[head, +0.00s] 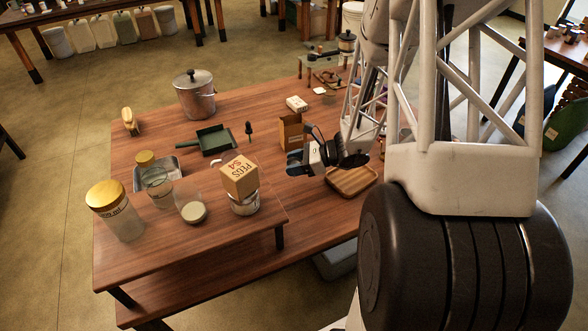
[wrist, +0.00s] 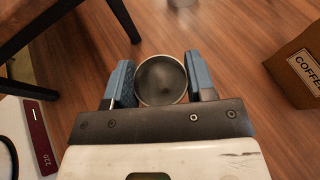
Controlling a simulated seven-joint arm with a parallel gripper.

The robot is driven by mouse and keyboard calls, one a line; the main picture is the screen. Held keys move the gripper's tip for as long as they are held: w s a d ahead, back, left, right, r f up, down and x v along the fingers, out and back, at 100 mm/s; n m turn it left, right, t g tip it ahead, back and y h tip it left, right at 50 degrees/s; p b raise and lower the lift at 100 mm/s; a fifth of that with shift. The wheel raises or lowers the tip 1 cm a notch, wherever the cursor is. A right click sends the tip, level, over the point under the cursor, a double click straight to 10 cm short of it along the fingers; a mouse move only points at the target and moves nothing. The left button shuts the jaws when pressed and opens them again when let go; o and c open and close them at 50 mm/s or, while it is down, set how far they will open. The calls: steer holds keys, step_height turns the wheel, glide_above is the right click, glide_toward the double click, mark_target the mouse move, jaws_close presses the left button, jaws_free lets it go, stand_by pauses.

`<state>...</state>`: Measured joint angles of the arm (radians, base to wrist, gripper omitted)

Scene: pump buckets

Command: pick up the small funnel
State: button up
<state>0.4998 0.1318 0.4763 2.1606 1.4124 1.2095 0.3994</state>
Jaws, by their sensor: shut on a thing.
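In the wrist view, a round grey thing with a pale rim (wrist: 161,80), which I take for the small funnel, sits between the two blue fingers of my gripper (wrist: 160,82). The fingers touch it on both sides and are shut on it. Its rim faces the camera, so any spout is hidden. In the head view, my gripper (head: 297,163) is low over the table's right part, left of the wooden tray, and the funnel cannot be made out there.
A brown coffee box (wrist: 300,70) stands right of my gripper, also in the head view (head: 291,133). The wooden tray (head: 352,182) lies close by. A green dustpan (head: 213,139) and metal pot (head: 195,98) stand farther left.

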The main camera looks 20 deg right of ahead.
steer(key=s+a+r, duration=0.1)
steer(key=s+a, duration=0.2)
steer(key=s, duration=1.2)
steer(key=shift+s+a+r, duration=0.15)
steer(key=shift+s+r, duration=0.1)
steer(key=shift+s, duration=0.1)
stand_by(0.6)
